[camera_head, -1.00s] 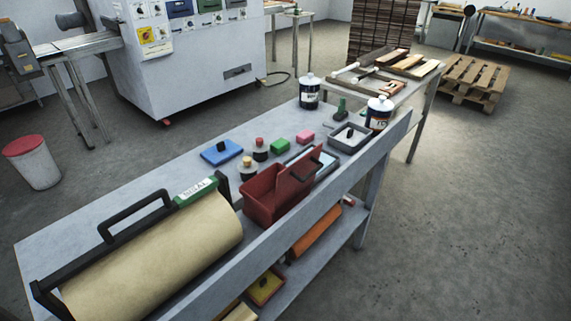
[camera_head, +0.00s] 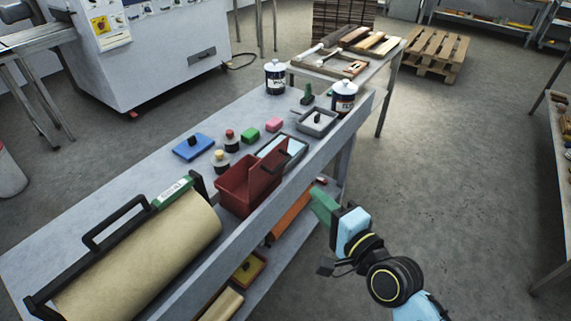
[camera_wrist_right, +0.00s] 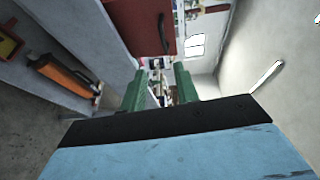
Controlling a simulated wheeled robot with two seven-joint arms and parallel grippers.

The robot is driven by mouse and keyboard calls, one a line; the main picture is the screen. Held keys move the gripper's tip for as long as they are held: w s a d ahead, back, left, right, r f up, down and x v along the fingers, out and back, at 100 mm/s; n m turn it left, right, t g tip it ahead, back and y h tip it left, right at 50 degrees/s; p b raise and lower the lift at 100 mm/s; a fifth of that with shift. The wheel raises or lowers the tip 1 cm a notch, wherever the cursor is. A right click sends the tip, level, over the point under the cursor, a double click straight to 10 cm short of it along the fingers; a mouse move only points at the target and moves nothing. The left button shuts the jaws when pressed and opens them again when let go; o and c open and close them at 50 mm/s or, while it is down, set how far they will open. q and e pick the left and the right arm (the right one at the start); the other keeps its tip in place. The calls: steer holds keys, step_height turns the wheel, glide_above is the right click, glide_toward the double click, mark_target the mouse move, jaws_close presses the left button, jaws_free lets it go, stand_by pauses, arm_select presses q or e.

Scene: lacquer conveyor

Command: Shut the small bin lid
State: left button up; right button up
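The small red bin (camera_head: 232,196) stands on the grey workbench with its top open. Its red lid (camera_head: 266,176) stands up, tilted, along the bin's right side and has a dark handle. In the right wrist view the red lid (camera_wrist_right: 144,22) shows at the top, with the dark handle beside it. My right gripper (camera_head: 322,205) has green fingers and is just off the bench's front edge, right of the bin and apart from it. In the wrist view its fingers (camera_wrist_right: 160,90) are spread with nothing between them. My left gripper is out of view.
The workbench (camera_head: 120,185) has a raised front edge between my right gripper and the bin. A paper roll (camera_head: 140,265) lies left of the bin. Small bottles, a blue pad (camera_head: 193,146) and a grey tray (camera_head: 316,122) stand behind. The lower shelf holds an orange roll (camera_head: 290,215).

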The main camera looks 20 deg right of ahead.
steer(key=r+x, duration=0.1)
steer(key=x, duration=1.2)
steer(key=shift+w, duration=0.15)
jaws_close()
